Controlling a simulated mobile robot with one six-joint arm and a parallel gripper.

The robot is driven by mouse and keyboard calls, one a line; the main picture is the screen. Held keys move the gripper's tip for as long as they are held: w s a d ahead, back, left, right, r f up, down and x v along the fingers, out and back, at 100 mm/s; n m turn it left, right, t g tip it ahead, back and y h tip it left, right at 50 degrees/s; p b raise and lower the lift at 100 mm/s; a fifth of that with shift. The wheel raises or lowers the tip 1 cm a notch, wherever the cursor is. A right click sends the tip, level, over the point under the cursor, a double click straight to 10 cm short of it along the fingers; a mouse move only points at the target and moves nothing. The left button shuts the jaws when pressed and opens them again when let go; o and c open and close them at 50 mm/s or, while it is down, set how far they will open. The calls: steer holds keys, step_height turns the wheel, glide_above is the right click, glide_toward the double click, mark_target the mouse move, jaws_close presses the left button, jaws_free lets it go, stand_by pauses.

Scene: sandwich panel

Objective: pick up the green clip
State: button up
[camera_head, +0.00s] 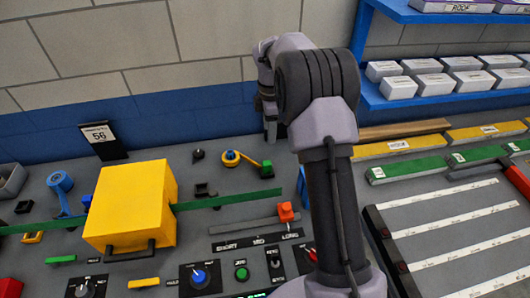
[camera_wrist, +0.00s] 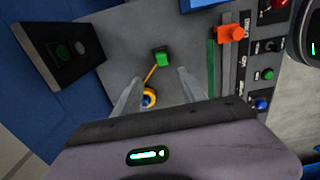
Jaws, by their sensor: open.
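The green clip (camera_head: 266,169) is a small block on the grey panel, joined by a yellow strip to a yellow ring (camera_head: 231,158) with a blue centre. In the wrist view the green clip (camera_wrist: 161,57) lies just beyond my fingertips, roughly between their lines. The yellow ring (camera_wrist: 149,98) shows between the fingers. In the head view my gripper (camera_head: 271,122) is above and behind the clip, partly hidden by my arm.
A yellow box (camera_head: 130,205) stands at left with a green strip running by it. An orange slider (camera_head: 286,212) and several knobs sit in front of the clip. A dark stand (camera_wrist: 62,50) is at left in the wrist view. A blue wall (camera_head: 180,115) rises behind.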

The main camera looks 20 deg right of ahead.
mark_target(267, 163)
steer(key=f+b, duration=0.2)
steer(key=f, duration=0.3)
steer(key=f+b, duration=0.2)
steer(key=f, duration=0.4)
steer(key=a+f+b, duration=0.1)
steer(key=f+b, duration=0.1)
steer(key=f, duration=0.3)
steer(key=shift+f, duration=0.4)
steer(key=shift+s+r, duration=0.1)
steer(key=shift+r, duration=0.05)
steer(key=shift+c, duration=0.2)
jaws_close()
